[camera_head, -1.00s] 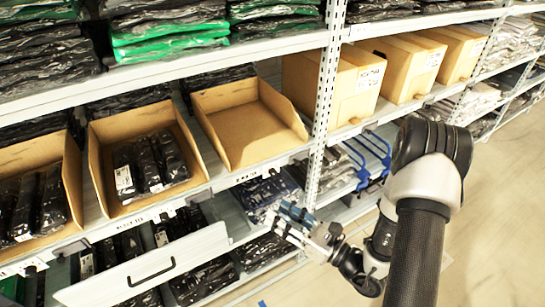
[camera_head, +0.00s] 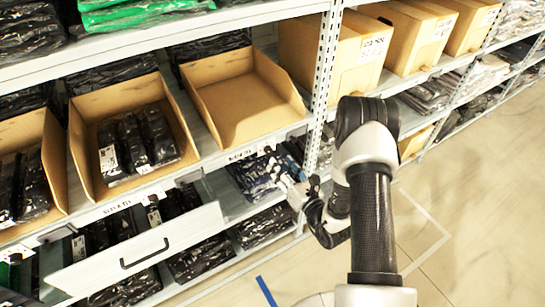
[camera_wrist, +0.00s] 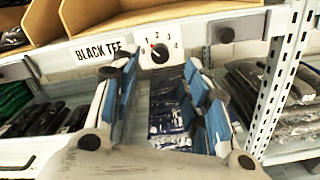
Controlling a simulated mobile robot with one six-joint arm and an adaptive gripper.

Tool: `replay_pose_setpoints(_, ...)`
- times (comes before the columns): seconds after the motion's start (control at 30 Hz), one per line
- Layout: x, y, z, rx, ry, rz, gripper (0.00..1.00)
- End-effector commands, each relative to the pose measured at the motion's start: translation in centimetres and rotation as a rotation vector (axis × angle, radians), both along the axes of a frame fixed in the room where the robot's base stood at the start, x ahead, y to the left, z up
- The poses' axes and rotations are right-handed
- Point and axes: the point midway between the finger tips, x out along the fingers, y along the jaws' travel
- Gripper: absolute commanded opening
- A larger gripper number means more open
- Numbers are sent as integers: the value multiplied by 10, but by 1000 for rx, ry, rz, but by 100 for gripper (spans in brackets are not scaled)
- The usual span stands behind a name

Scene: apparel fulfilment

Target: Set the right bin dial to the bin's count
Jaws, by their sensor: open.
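A white dial plate (camera_wrist: 160,50) with numbers around a round knob is on the shelf edge in the wrist view, right of a BLACK TEE label (camera_wrist: 99,52). Its red mark points up and left, near the 1; the exact setting is hard to tell. My gripper (camera_wrist: 160,88) is open and empty, its blue-padded fingers below and either side of the dial, apparently not touching it. In the head view my gripper (camera_head: 284,170) is at the shelf edge below the right cardboard bin (camera_head: 238,105), which looks empty. The left bin (camera_head: 92,103) holds several black packs (camera_head: 135,142).
A perforated upright post (camera_head: 324,75) stands right of the dial; it is also close in the wrist view (camera_wrist: 283,75). A drawer front (camera_head: 135,262) with a black handle juts out at lower left. Closed cardboard boxes (camera_head: 372,50) stand further right. The floor is clear at right.

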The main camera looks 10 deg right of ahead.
Motion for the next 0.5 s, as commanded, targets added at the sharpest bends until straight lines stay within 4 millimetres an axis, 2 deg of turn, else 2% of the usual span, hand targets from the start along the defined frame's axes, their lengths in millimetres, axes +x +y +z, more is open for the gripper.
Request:
replay_pose_setpoints(0.1, 23, 9, -1, -2, -3, 3, 42)
replay_pose_setpoints(0.2, 38, 13, -1, -1, -3, 2, 42)
replay_pose_setpoints(0.33, 51, 17, -1, -1, -1, 1, 42)
replay_pose_setpoints(0.5, 57, 19, 0, 0, 1, 0, 42)
